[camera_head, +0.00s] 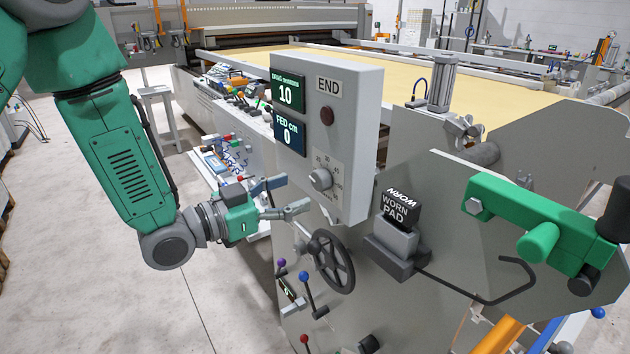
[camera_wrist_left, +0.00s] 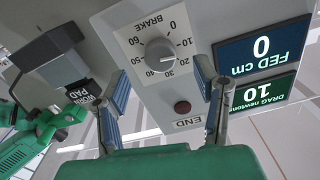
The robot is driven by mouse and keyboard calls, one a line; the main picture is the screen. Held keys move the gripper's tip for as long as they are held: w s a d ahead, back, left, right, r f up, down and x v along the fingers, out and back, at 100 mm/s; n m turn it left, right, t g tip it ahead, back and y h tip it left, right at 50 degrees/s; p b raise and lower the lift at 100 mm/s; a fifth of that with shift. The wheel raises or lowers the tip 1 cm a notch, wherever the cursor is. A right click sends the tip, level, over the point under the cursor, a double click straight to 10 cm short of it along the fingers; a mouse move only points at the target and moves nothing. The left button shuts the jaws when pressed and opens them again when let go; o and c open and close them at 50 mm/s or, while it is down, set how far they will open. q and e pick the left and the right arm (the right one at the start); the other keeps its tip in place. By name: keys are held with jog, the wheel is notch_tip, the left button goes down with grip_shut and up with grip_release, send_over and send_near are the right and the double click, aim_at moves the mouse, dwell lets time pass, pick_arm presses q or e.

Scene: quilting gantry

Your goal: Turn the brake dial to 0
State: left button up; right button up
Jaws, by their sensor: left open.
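The brake dial (camera_head: 319,179) is a round grey knob low on the front of a grey control box (camera_head: 352,110). In the left wrist view the dial (camera_wrist_left: 159,55) sits in a printed BRAKE scale from 0 to 60. Its pointer is too small to read surely. My left gripper (camera_head: 292,196) is open and empty, just left of the dial in the head view. In the left wrist view its two fingers (camera_wrist_left: 164,92) are spread on either side, with the dial beyond the gap. I see no contact. My right gripper is not in view.
The drag display (camera_head: 287,95) reads 10 and the FED cm display (camera_head: 289,136) reads 0. A dark END button (camera_head: 327,116) is above the dial. A black handwheel (camera_head: 331,261) stands below. A WORN PAD block (camera_head: 399,212) and green lever (camera_head: 540,225) are to the right.

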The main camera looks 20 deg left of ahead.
aim_at(316, 185)
pick_arm(q)
jog(key=x, duration=0.4)
jog(key=shift+w+a, duration=0.1)
jog(key=shift+w, duration=0.2)
jog(key=shift+w+d, duration=0.15)
jog(key=shift+d, duration=0.8)
jog(key=shift+a, duration=0.3)
jog(key=c, duration=1.2)
jog(key=shift+o, duration=0.3)
jog(key=shift+w+a+f, duration=0.1)
jog(key=shift+a+f, duration=0.05)
jog(key=shift+a, duration=0.05)
jog(key=shift+d, duration=0.15)
